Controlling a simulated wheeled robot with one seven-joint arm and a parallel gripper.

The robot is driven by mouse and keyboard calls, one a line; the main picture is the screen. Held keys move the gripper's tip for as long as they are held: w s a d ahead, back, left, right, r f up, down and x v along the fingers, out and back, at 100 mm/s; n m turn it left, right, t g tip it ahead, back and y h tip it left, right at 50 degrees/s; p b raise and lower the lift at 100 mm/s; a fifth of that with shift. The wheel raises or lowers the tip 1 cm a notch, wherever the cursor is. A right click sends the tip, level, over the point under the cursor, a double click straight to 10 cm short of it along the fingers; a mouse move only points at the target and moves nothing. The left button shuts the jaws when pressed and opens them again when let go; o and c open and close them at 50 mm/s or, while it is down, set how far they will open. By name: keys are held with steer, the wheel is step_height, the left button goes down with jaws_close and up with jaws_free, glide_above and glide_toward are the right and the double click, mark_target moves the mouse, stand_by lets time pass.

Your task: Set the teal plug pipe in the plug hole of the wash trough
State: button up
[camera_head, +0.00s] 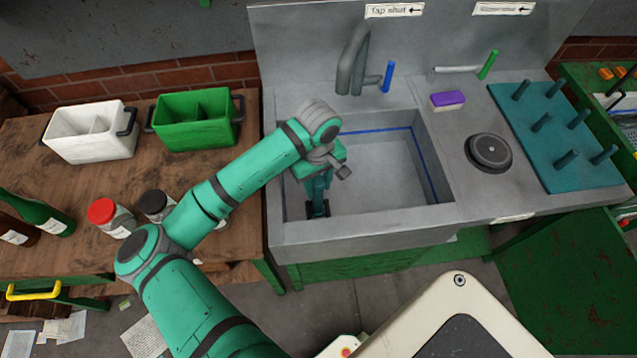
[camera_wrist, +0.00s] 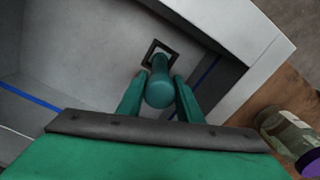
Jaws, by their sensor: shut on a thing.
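The wash trough (camera_head: 360,222) is a grey basin with a blue line around its inner walls; its floor also shows in the wrist view (camera_wrist: 85,50). The plug hole (camera_wrist: 151,46) has a dark square frame in the near left corner of the floor. My gripper (camera_head: 318,187) points down inside the trough above that corner. In the wrist view its fingers are shut on the teal plug pipe (camera_wrist: 160,90), seen from its rounded top. The pipe's lower end overlaps the dark frame; I cannot tell whether it is in the hole or just above it.
The trough's left and front walls are close to my gripper. A tap (camera_head: 352,62) stands behind the trough. A purple sponge (camera_head: 447,99), a round dark disc (camera_head: 489,152) and a teal peg board (camera_head: 560,130) are on the right. Jars (camera_head: 108,214) and bins (camera_head: 193,120) stand left.

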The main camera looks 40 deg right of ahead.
steer(key=shift+f, duration=0.2)
steer(key=shift+s+d, duration=0.1)
steer(key=o, duration=1)
step_height(320, 180, up, 10)
steer(key=shift+f, duration=0.25)
steer(key=shift+r, duration=0.65)
steer(key=shift+a, duration=0.2)
